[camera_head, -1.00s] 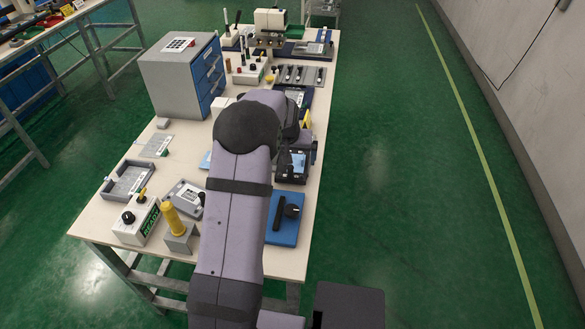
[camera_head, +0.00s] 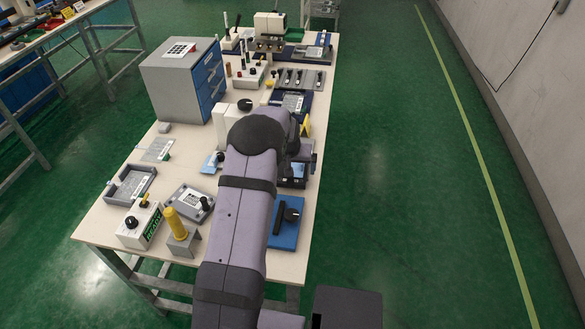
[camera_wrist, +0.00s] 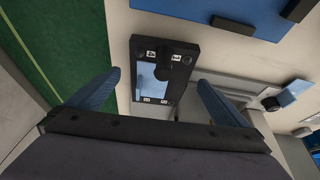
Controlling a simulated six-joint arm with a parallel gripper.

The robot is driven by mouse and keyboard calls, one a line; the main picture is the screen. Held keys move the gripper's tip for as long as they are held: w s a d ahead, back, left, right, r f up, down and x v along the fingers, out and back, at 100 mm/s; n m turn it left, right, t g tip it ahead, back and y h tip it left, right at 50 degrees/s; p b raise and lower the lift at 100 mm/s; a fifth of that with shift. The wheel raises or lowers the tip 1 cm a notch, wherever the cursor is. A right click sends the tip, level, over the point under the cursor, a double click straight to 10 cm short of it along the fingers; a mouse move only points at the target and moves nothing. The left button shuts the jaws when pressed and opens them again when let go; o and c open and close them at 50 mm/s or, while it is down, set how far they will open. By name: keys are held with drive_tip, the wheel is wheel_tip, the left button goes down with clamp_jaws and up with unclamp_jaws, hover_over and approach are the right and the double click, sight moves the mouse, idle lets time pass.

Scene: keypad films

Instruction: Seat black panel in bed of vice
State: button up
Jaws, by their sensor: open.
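In the wrist view a black panel (camera_wrist: 160,62) with small white labels, a dark knob-like part and a pale blue area lies below my gripper (camera_wrist: 155,98). My gripper's two blue fingers are spread, one on each side of the panel in the picture, with nothing visibly held. In the head view the panel area (camera_head: 291,178) is partly hidden behind my arm and gripper. A grey fixture with a black knob (camera_wrist: 271,103) shows to the right in the wrist view; I cannot tell whether it is the vice.
A blue board with a black handle (camera_head: 285,222) lies near the bench's right edge. A yellow-handled block (camera_head: 180,235), a control box (camera_head: 141,224) and a grey tray (camera_head: 130,184) stand at the near left. A grey drawer cabinet (camera_head: 175,75) stands behind.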

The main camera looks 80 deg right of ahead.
drive_tip(key=shift+x, duration=1.15)
drive_tip(key=shift+c, duration=0.6)
drive_tip(key=c, duration=1)
drive_tip(key=shift+r, duration=0.1)
wheel_tip(320, 180, up, 10)
drive_tip(key=b, duration=0.3)
drive_tip(key=shift+w+a+f+p, duration=0.25)
drive_tip(key=shift+w+a, duration=1)
drive_tip(key=shift+a, duration=2.15)
drive_tip(key=shift+w+a+f+p, duration=0.1)
drive_tip(key=shift+w+a+p, duration=0.2)
drive_tip(key=shift+w+a, duration=2)
drive_tip(key=shift+w+a+f+p, duration=0.15)
drive_tip(key=shift+a+p, duration=0.15)
drive_tip(key=shift+a, duration=4.15)
